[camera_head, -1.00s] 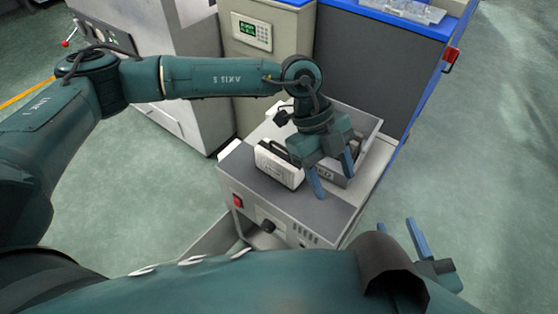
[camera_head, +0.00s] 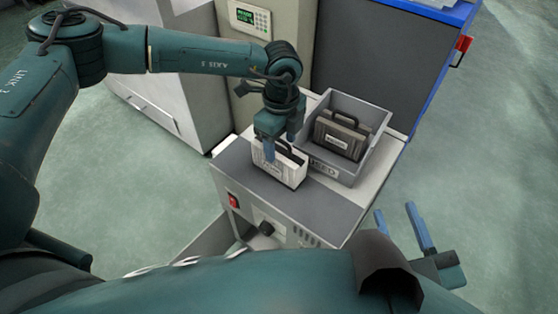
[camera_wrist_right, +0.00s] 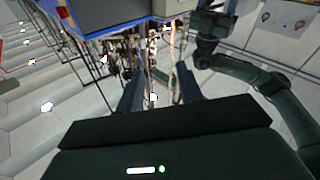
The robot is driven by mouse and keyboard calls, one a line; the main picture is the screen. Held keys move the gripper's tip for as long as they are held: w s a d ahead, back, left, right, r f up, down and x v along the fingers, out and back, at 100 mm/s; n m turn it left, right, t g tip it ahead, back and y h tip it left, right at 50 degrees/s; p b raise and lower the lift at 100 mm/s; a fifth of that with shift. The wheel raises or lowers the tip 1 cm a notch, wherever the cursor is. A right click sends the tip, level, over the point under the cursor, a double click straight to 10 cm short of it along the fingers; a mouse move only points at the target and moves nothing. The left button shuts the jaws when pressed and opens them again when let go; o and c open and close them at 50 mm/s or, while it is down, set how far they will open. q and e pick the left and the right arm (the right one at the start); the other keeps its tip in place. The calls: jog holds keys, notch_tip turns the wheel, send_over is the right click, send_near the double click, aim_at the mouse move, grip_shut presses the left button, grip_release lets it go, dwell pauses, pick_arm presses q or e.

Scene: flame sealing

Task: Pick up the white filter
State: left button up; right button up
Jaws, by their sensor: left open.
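The white filter (camera_head: 288,175), a case-like block with a dark handle on top, stands upright on the grey top of the cabinet in the head view. My left gripper (camera_head: 283,146) is open and hangs over it from above. One finger is in front of the filter's left part and the other is near the back of the handle. I cannot tell whether they touch it. My right gripper (camera_head: 396,211) is open and empty, off the cabinet's right front corner. Its spread fingers also show in the right wrist view (camera_wrist_right: 158,90).
A grey bin (camera_head: 376,153) with a label reading "USED" stands right of the white filter and holds a dark grey filter (camera_head: 340,137). The cabinet top (camera_head: 320,207) is clear in front. Large machines stand behind and to the left.

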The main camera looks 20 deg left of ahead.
aim_at(282, 150)
pick_arm(q)
notch_tip(282, 150, down, 5)
jog(key=shift+d+f+b, duration=0.1)
jog(key=shift+b, duration=0.8)
jog(key=shift+w, duration=0.1)
jog(key=c, duration=0.8)
